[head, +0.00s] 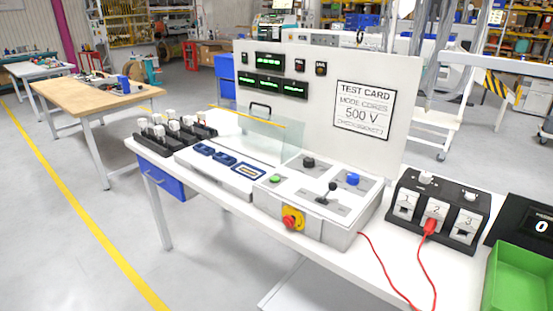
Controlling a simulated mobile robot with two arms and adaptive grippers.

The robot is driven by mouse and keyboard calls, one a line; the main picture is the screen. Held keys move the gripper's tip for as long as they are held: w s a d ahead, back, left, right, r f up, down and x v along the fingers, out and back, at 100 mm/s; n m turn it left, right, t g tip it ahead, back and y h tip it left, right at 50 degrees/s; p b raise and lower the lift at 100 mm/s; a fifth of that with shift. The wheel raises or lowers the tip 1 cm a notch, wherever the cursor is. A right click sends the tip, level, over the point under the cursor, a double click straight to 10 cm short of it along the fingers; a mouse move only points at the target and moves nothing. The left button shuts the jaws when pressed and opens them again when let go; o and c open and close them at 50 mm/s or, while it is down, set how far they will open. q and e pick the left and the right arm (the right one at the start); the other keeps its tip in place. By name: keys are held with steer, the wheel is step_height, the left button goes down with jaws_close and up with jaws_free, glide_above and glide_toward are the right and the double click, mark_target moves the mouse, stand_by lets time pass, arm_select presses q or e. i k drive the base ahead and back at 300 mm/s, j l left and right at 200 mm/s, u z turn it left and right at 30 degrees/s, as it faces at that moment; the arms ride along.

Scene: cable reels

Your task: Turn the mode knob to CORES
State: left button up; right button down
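A white test console (315,224) stands on the white bench. Its sloped front carries a black round knob (308,162), a blue round knob (353,180), a small black lever (331,190) and a green button (276,179). The labels are too small to read, so I cannot tell which knob is the mode knob or where it points. The upright panel has a test card (363,110) reading MODE CORES, 500 V, and green displays (269,87) too small to read. Neither of my grippers is in view.
A red emergency stop (292,219) sits on the console front. A black socket box (436,208) with a red cable (422,262) and a green bin (520,278) are at the right. Black holders with white pieces (172,130) are at the left.

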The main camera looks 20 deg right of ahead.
mark_target(309, 161)
steer(key=z, duration=1.15)
